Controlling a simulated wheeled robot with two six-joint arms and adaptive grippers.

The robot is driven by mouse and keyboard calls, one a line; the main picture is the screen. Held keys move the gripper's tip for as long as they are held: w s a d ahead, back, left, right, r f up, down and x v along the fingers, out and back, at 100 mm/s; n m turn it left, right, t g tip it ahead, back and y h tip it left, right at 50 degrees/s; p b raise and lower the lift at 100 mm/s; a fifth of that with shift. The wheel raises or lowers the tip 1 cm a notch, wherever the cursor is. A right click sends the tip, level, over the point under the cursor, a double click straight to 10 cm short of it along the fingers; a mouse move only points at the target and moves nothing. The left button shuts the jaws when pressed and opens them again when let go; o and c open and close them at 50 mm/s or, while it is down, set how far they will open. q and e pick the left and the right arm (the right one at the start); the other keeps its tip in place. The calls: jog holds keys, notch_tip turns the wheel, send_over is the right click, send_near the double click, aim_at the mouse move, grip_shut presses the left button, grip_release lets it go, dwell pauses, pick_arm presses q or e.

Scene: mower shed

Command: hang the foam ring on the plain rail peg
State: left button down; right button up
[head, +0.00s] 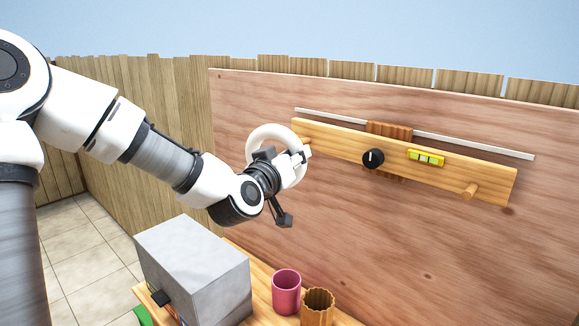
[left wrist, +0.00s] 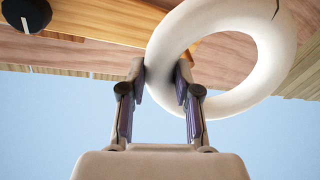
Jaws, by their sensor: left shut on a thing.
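The white foam ring (head: 272,133) is up against the left end of the wooden rail (head: 335,143). My left gripper (head: 293,154) is shut on the ring's rim; the left wrist view shows the ring (left wrist: 270,45) with its rim between the two fingers (left wrist: 162,75). A light wooden piece (left wrist: 205,50) shows through the ring's hole there, and I cannot tell whether it is a peg inside the ring or the rail behind. In the head view, a bare wooden peg (head: 469,191) sticks out near the rail's right end. My right gripper is not in view.
The rail carries a black knob (head: 373,158) and a yellow level (head: 426,157), on a plywood panel (head: 400,240). Below, a grey box (head: 190,265), a pink cup (head: 286,291) and a ribbed brown cup (head: 318,305) stand on a wooden bench (head: 258,312).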

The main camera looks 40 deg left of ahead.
pick_arm(q)
jog(key=shift+w+d+f+b, duration=0.1)
jog(key=shift+w+f+b, duration=0.1)
jog(key=shift+w+b, duration=0.85)
jog(key=shift+w+d, duration=0.2)
jog(key=shift+w, duration=2.1)
jog(key=shift+w+f+b, duration=0.55)
jog(key=shift+w+b, duration=0.1)
jog(key=shift+w, duration=0.15)
jog(key=c, duration=0.7)
grip_release()
jog(key=shift+c, duration=0.2)
jog(key=shift+r, duration=0.1)
